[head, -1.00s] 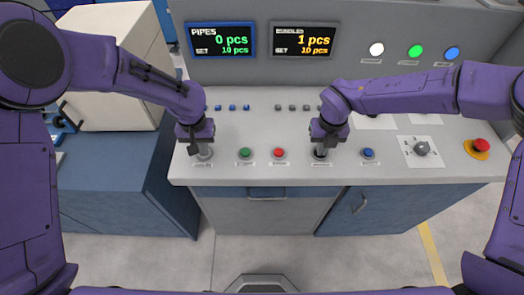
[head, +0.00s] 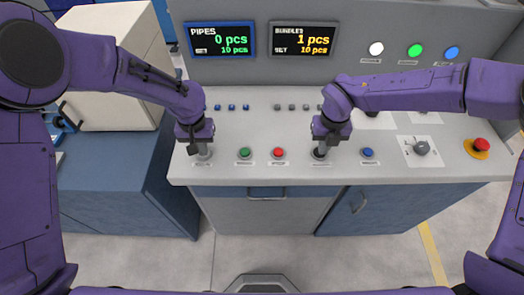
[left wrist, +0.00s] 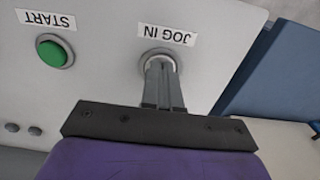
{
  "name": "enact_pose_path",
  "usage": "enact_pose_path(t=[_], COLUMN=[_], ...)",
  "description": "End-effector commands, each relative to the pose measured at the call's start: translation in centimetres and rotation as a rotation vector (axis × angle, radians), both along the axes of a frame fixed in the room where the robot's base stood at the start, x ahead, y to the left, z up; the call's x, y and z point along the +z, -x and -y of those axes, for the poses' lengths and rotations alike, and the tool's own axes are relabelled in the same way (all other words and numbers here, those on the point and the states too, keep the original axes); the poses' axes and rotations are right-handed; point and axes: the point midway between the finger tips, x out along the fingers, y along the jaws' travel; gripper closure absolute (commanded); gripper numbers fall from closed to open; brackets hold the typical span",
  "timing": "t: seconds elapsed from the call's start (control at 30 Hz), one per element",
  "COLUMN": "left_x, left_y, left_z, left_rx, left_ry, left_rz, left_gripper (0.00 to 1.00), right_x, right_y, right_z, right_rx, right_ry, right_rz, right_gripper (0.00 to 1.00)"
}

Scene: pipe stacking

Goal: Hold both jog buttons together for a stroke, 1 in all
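My left gripper (head: 203,152) points down at the jog-in button on the console's front left. In the left wrist view its closed fingers (left wrist: 160,82) are over the ringed JOG IN button (left wrist: 158,54) and hide most of it. I cannot tell whether the button is pressed. My right gripper (head: 320,150) points down over a dark button (head: 320,155) further right in the same row. Its fingers look closed and empty; they are at or just above the button, and contact is unclear. The label there is too small to read.
Between the grippers are a green START button (head: 245,153) and a red button (head: 278,152). A blue button (head: 368,153), a rotary switch (head: 421,148) and a red emergency stop (head: 481,145) are to the right. Screens read pipes 0 (head: 222,39) and bundles 1 (head: 303,40).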

Motion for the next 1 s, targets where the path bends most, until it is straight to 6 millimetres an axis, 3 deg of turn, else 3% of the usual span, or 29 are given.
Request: enact_pose_path(t=[0.2, 0.53, 1.0], left_x=[-0.6, -0.2, 5.7], left_y=[0.5, 0.4, 0.1], left_z=[0.0, 0.0, 0.1], left_rx=[-0.001, 0.0, 0.0], left_ry=[-0.001, 0.0, 0.002], left_rz=[-0.013, -0.011, -0.001], left_gripper=[1.0, 1.0, 1.0], right_x=[2.1, 2.4, 2.5], right_y=[-0.2, -0.3, -0.4], right_z=[-0.1, -0.2, -0.1], right_rx=[0.002, 0.003, 0.002], right_ry=[-0.002, -0.003, -0.004], right_rz=[0.008, 0.011, 0.013], right_gripper=[1.0, 1.0, 1.0])
